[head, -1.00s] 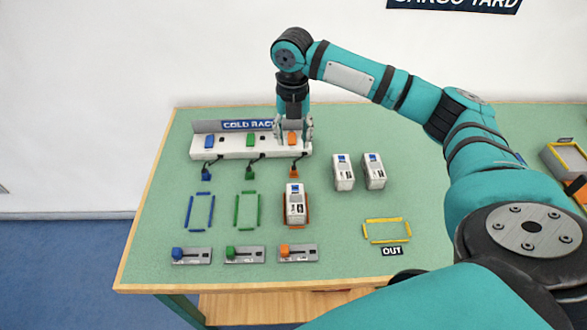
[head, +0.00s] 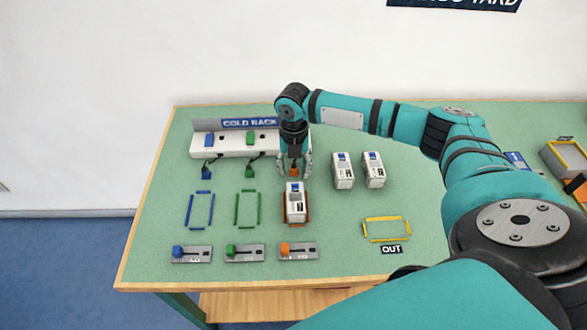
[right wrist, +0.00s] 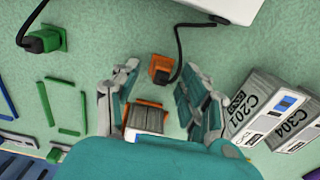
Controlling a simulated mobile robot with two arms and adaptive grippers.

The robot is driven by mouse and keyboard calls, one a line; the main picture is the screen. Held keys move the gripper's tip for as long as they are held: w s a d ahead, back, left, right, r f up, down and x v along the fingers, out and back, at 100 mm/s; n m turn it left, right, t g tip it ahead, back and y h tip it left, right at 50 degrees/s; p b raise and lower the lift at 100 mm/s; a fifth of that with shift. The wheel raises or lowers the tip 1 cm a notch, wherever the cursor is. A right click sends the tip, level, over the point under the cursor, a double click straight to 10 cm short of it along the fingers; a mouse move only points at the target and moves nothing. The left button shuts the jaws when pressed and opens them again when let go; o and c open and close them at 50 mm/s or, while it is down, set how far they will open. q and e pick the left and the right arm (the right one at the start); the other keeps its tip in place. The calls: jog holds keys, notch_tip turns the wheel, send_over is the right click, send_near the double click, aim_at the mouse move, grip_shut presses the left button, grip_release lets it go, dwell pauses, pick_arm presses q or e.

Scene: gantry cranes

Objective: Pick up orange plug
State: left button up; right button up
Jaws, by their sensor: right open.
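The orange plug (head: 294,172) lies on the green table in front of the cold rack, with a black cable running back to the rack. It also shows in the right wrist view (right wrist: 161,70). My right gripper (head: 296,175) points down over the plug. In the right wrist view my right gripper (right wrist: 158,82) has its fingers spread wide on either side, and the plug appears between and slightly beyond the tips. I see no contact. My left gripper is not in view.
A white container (head: 295,203) stands in the orange outline just in front of the gripper. Two more containers (head: 343,170) stand to the right. The cold rack (head: 230,146) is behind. A green plug (right wrist: 44,41) lies to the left.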

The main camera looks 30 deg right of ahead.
grip_shut()
dwell(0.3)
